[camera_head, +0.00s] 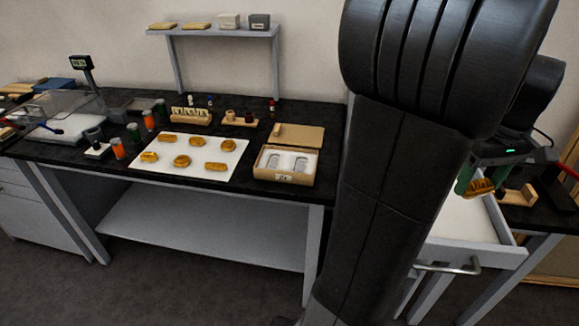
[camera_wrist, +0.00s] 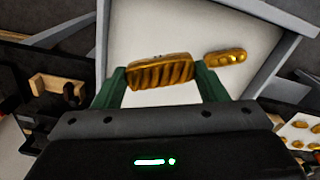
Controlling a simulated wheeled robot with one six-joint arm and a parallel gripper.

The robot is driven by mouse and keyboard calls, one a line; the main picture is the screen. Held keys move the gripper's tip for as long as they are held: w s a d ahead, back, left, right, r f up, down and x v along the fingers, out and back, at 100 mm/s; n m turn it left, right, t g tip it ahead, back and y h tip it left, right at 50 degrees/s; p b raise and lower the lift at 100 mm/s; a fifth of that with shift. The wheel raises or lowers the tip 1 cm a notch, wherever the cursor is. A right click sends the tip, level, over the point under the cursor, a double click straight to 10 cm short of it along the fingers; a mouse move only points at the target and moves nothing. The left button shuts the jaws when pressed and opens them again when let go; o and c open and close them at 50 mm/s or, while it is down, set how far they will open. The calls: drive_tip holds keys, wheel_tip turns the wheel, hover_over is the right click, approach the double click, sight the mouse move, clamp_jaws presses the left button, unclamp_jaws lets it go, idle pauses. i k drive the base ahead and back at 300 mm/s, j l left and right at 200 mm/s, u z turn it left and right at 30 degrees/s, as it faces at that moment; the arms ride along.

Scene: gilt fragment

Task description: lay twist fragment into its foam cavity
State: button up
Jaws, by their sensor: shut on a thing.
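My gripper (camera_head: 481,187) is at the right in the head view, above an open drawer. Its green fingers are shut on a gold, ribbed twist fragment (camera_wrist: 160,72), which lies crosswise between the fingertips in the wrist view. The fragment also shows, partly covered, in the head view (camera_head: 482,186). A cardboard box (camera_head: 284,178) with white foam (camera_head: 287,160) stands on the black bench, far left of my gripper. Two grey shapes that look like cavities show in the foam, with no gold piece in them.
The open drawer (camera_head: 472,258) has a pale floor and raised walls; a second gold fragment (camera_wrist: 226,56) lies in it. A white mat (camera_head: 195,172) with several gold pieces lies left of the box. A wooden holder (camera_wrist: 58,88) stands beside the drawer.

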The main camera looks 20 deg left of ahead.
sight(300, 166)
drive_tip(key=u, duration=0.45)
drive_tip(key=i+u, duration=0.1)
drive_tip(key=u, duration=0.3)
drive_tip(key=l+u, duration=0.1)
drive_tip(key=u, duration=0.35)
drive_tip(key=i+l+u, duration=0.1)
drive_tip(key=u, duration=0.3)
drive_tip(key=i+l, duration=0.15)
drive_tip(key=i+l+u, duration=0.1)
drive_tip(key=l, duration=0.2)
